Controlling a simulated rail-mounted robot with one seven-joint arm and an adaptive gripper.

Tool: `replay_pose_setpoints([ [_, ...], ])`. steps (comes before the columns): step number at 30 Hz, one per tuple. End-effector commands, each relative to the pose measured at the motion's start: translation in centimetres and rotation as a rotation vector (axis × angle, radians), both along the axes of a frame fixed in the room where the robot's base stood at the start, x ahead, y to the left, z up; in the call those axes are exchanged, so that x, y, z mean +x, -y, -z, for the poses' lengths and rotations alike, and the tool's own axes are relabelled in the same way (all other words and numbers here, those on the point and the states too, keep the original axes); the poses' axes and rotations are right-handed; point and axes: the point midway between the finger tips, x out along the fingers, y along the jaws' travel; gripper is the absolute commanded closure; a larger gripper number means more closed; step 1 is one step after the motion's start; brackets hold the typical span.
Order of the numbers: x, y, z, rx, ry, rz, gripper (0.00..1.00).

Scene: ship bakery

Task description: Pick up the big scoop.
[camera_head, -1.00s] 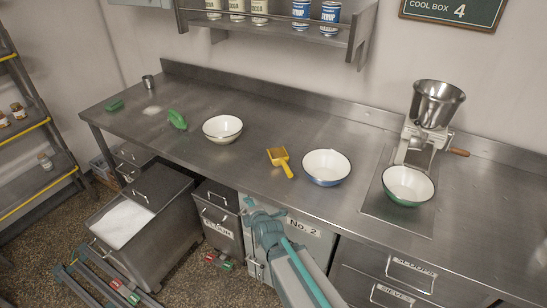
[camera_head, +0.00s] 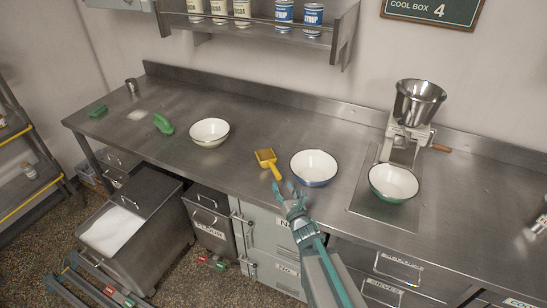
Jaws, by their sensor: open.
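A yellow scoop (camera_head: 265,159) lies on the steel counter, its handle pointing toward the front edge. A green scoop (camera_head: 162,123) lies farther left on the counter. I cannot tell for certain which of the two is the big one. My gripper (camera_head: 291,189) is open and empty near the counter's front edge. In the picture it is just below and to the right of the yellow scoop's handle, apart from it. Nothing hides either scoop.
A blue-rimmed bowl (camera_head: 314,168) stands right of the yellow scoop, close to my gripper. A white bowl (camera_head: 209,132) stands between the scoops. A green bowl (camera_head: 393,183) sits under the grinder (camera_head: 412,120). A shelf with tins (camera_head: 285,14) hangs above. An open bin (camera_head: 113,231) is below.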

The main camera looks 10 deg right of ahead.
Motion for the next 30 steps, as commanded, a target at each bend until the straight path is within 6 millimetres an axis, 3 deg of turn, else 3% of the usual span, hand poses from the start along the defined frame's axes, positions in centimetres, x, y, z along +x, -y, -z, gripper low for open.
replay_pose_setpoints([
  [13, 2.9, -0.4, 0.7, -0.023, 0.007, -0.008, 0.49],
  [30, 4.8, -0.9, 0.9, -0.02, -0.001, -0.025, 0.49],
])
